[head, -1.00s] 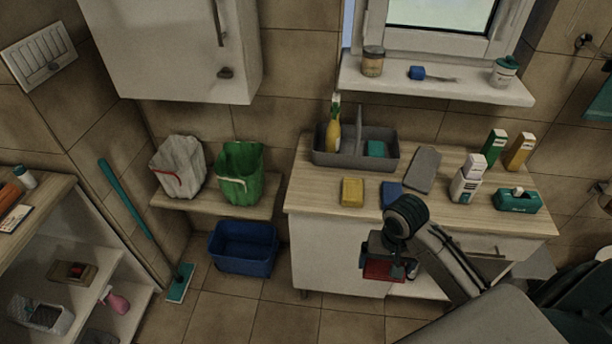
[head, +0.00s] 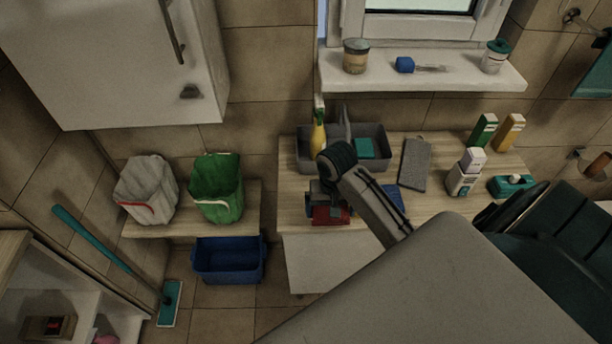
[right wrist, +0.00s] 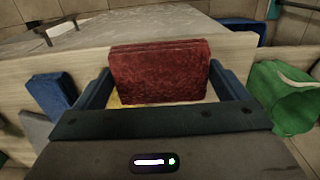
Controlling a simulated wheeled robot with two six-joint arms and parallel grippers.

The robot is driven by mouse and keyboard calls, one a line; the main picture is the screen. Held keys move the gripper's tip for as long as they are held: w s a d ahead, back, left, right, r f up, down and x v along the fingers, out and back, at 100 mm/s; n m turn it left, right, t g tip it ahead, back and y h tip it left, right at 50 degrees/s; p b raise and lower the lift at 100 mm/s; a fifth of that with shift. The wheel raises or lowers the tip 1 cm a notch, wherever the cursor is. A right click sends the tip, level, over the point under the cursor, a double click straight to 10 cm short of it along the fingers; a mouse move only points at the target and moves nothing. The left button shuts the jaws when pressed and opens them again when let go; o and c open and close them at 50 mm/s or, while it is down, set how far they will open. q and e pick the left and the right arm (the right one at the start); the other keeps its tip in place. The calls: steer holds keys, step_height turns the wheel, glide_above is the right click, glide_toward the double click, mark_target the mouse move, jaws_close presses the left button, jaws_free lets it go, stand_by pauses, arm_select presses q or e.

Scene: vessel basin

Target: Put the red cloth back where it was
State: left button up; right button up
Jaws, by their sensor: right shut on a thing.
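The red cloth (head: 328,216) is folded into a thick pad. My right gripper (head: 329,194) is shut on it, over the front left part of the wooden counter. In the right wrist view the red cloth (right wrist: 158,70) stands upright between the two fingers of the right gripper (right wrist: 160,82). A thin strip of a yellow cloth (right wrist: 115,101) shows just below it; in the head view the yellow cloth is hidden by my arm. I cannot tell whether the red cloth touches anything below. My left gripper is not in view.
A blue cloth (head: 394,197) and a grey cloth (head: 415,163) lie on the counter to the right. A grey caddy (head: 375,134) with a yellow bottle (head: 318,136) stands behind. Green (head: 218,188) and white (head: 146,190) bags sit on the left shelf, above a blue bin (head: 229,260).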

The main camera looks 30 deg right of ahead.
steer(key=w, duration=0.2)
steer(key=w+a+p, duration=0.1)
steer(key=w, duration=0.2)
steer(key=w+f, duration=0.1)
steer(key=w, duration=0.1)
steer(key=shift+w+a+p, duration=0.2)
steer(key=shift+p, duration=0.1)
steer(key=shift+w, duration=0.35)
steer(key=shift+w+a+r+p, duration=0.15)
steer(key=shift+w+p, duration=0.2)
step_height(320, 180, down, 4)
steer(key=shift+w+r+p, duration=0.15)
steer(key=shift+r+p, duration=0.05)
steer(key=shift+p, duration=0.65)
steer(key=shift+f, duration=0.2)
steer(key=o, duration=0.6)
steer(key=shift+f, duration=0.1)
